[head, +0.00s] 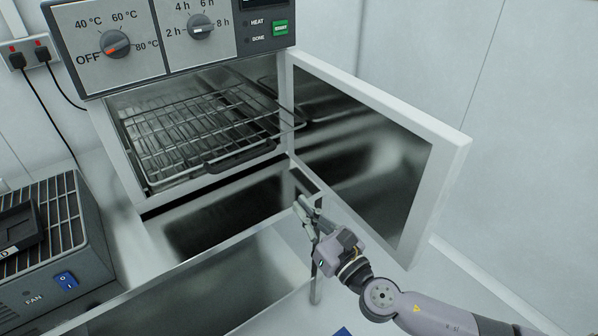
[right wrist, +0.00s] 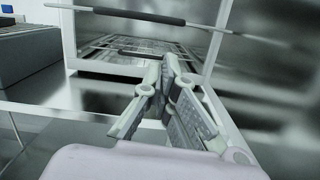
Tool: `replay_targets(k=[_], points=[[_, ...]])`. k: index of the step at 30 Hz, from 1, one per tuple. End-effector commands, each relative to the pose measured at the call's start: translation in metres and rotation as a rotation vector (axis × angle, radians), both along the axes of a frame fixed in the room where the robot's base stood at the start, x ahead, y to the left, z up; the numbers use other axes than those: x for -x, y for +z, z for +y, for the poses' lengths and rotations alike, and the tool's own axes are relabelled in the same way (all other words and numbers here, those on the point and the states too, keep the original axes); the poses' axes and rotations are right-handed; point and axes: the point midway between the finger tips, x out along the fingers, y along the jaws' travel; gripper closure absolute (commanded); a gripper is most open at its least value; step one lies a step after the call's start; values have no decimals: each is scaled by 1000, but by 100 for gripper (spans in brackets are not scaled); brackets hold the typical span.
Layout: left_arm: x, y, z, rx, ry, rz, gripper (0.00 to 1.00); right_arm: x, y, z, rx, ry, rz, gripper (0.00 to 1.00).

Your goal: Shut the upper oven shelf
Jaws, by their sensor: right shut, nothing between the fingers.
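The oven (head: 112,150) stands open in the head view, its door (head: 455,165) swung out to the right. A wire shelf (head: 175,125) shows in the upper opening, with a dark handle (head: 240,157) along its front; one front corner reaches past the opening's right side. In the right wrist view a bar with a dark grip (right wrist: 130,16) crosses above my gripper, and another rack (right wrist: 150,48) lies deeper inside. My right gripper (head: 304,204) is shut and empty, in front of the oven and below the shelf front. It also shows in the right wrist view (right wrist: 170,70). My left gripper is out of view.
The control panel (head: 155,75) with two dials is above the opening. A grey fan box (head: 75,240) with a blue switch stands at the left. The open door's edge is close to the right of my arm. A light wall is behind.

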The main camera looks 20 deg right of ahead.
Motion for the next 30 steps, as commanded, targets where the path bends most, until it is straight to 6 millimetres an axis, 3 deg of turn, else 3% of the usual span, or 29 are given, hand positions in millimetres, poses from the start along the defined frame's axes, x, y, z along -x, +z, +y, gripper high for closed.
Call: replay_targets(k=[3,8,21,30], points=[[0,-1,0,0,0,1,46,8,21,9,53,18,-66,100],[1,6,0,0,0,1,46,-3,28,13,60,19,-77,100],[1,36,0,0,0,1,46,-86,46,41,57,18,-74,100],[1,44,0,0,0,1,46,-118,49,51,57,19,-71,100]])
